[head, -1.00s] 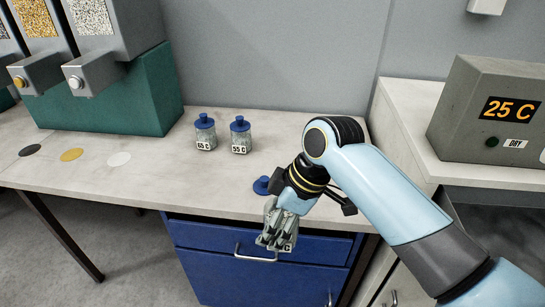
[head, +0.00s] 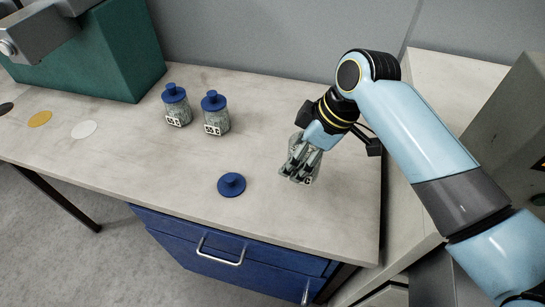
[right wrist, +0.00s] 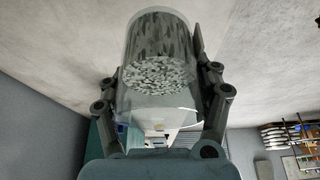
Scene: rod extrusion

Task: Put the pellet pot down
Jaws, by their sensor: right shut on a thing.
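The pellet pot (right wrist: 157,62) is a clear, lidless jar with grey pellets in it. My right gripper (right wrist: 160,95) is shut on it, with a finger on each side. In the head view my right gripper (head: 303,165) is over the right part of the table and hides most of the pot; only a bit of its label (head: 307,181) shows. I cannot tell whether the pot touches the table top (head: 160,190). A loose blue lid (head: 231,185) lies on the table to the left of the gripper. My left gripper is out of view.
Two blue-lidded pots, one (head: 176,105) left of the other (head: 215,114), stand toward the back. A teal dispenser stand (head: 120,55) is at the back left. Blue drawers (head: 225,250) are under the front edge. The table around the gripper is clear.

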